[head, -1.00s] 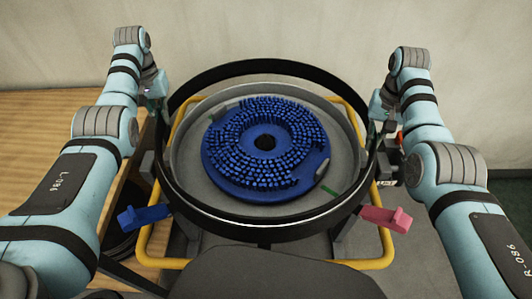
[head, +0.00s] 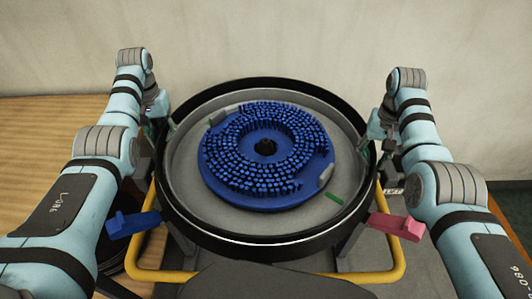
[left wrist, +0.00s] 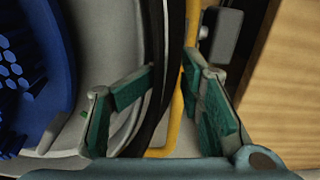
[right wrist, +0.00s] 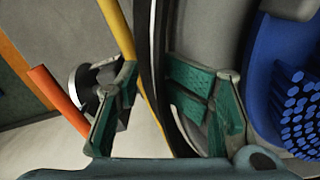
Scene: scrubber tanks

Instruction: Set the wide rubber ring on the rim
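The wide rubber ring (head: 265,246) is a black band that lies level around the top of the round grey tank (head: 180,172) in the head view. The ring hides the tank's rim, so I cannot tell whether it touches the rim all round. My left gripper (left wrist: 169,65) has its green-padded fingers on both sides of the black band (left wrist: 158,125), with the tips against it. My right gripper (right wrist: 150,62) pinches the opposite side of the band (right wrist: 152,35) in the same way. In the head view both grippers are partly hidden.
A blue bristled disc (head: 222,170) lies inside the tank. A blue lever (head: 135,222) and a pink lever (head: 398,227) stick out at the front. A yellow tube frame (head: 160,275) runs around the tank. A wooden surface (head: 40,150) is at left, with a wall behind.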

